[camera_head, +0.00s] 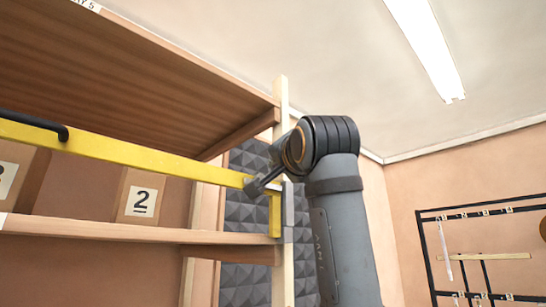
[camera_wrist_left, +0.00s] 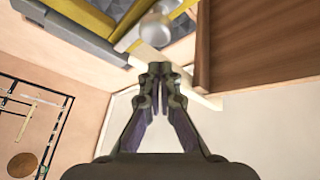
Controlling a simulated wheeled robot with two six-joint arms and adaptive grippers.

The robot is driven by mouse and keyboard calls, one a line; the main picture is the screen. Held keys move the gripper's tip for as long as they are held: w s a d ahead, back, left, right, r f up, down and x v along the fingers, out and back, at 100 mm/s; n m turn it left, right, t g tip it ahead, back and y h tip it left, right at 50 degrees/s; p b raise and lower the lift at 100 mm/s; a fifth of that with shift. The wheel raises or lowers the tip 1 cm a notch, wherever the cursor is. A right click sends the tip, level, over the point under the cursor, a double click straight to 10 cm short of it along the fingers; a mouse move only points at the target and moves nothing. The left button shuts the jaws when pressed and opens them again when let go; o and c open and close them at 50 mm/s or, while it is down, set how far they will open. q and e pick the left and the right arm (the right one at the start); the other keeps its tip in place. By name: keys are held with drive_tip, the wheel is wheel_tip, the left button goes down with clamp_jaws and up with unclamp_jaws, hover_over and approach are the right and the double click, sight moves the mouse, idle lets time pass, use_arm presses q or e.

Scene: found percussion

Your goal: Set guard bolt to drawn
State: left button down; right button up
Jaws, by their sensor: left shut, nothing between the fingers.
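A yellow guard bar (camera_head: 150,157) runs across the front of the wooden shelf unit. A grey metal piece (camera_head: 288,212) is on the pale post at its right end. In the left wrist view a pale round knob (camera_wrist_left: 155,30) stands among yellow and grey metal parts; it looks like the guard bolt's knob. My left gripper (camera_head: 254,187) is at the bar's right end and partly covers this area. In the left wrist view its fingertips (camera_wrist_left: 155,72) are together, empty, and just below the knob; I cannot tell whether they touch. The bolt's position is unclear.
A black handle (camera_head: 36,124) is on the bar at left. A box marked 2 (camera_head: 120,200) stands on the lower shelf (camera_head: 130,231) behind the bar. Grey foam panels (camera_head: 245,240) are behind the post. A black wall rack (camera_head: 425,250) is at far right.

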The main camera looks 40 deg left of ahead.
use_arm(q)
drive_tip(key=b+v, duration=0.5)
drive_tip(key=v, duration=0.5)
drive_tip(key=shift+w+d+r+b, duration=0.3)
drive_tip(key=shift+d+b, duration=0.1)
use_arm(e)
drive_tip(key=f, duration=0.3)
drive_tip(key=d+f, duration=0.1)
drive_tip(key=shift+s+d+f, duration=0.1)
drive_tip(key=shift+s+f, duration=0.15)
drive_tip(key=shift+f, duration=0.05)
